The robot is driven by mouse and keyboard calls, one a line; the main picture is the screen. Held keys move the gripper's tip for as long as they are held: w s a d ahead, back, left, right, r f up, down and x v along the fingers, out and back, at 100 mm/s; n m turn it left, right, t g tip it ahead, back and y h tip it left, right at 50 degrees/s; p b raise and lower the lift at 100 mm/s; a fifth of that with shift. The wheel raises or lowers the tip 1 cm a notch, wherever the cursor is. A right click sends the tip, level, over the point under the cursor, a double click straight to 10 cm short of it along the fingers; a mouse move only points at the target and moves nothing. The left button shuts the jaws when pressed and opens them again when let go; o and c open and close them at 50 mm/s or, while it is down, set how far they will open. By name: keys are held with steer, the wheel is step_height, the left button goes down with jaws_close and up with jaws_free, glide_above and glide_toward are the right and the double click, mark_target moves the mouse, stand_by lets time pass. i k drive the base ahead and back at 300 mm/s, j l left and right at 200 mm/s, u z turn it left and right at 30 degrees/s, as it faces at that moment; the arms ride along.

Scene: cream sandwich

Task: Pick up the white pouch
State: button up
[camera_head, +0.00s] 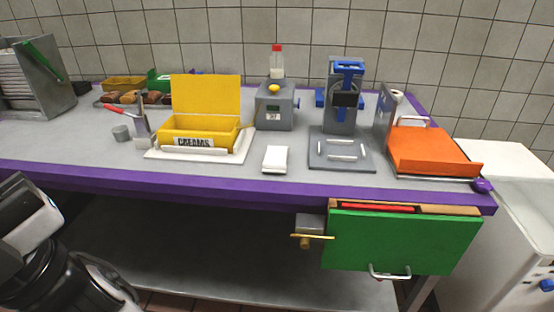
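A small white block-like item (275,158), which looks like the white pouch, lies on the grey counter near its front edge. It sits between the yellow CREAMS box and the grey stand with the blue clamp, apart from both. Its top is uncovered and nothing touches it. Black and white parts of my arm show at the lower left, below and left of the counter, well away from the item. The fingers of my gripper cannot be made out.
The yellow CREAMS box (206,125) stands open on a white tray. A grey machine (275,107) carries a red-capped bottle (277,62). The grey stand (340,152) and an orange tray (432,150) are to the right. A green drawer front (400,241) juts out below the purple edge (250,192).

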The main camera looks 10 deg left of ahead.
mark_target(275, 161)
steer(key=l+u, duration=0.1)
steer(key=u, duration=0.3)
steer(key=i+l+u, duration=0.1)
steer(key=u, duration=0.25)
steer(key=l+u, duration=0.15)
steer(key=u, duration=0.25)
steer(key=l+u, duration=0.3)
steer(key=l, duration=0.2)
steer(key=i+l+u, duration=0.1)
steer(key=l+u, duration=0.2)
steer(key=l, duration=0.2)
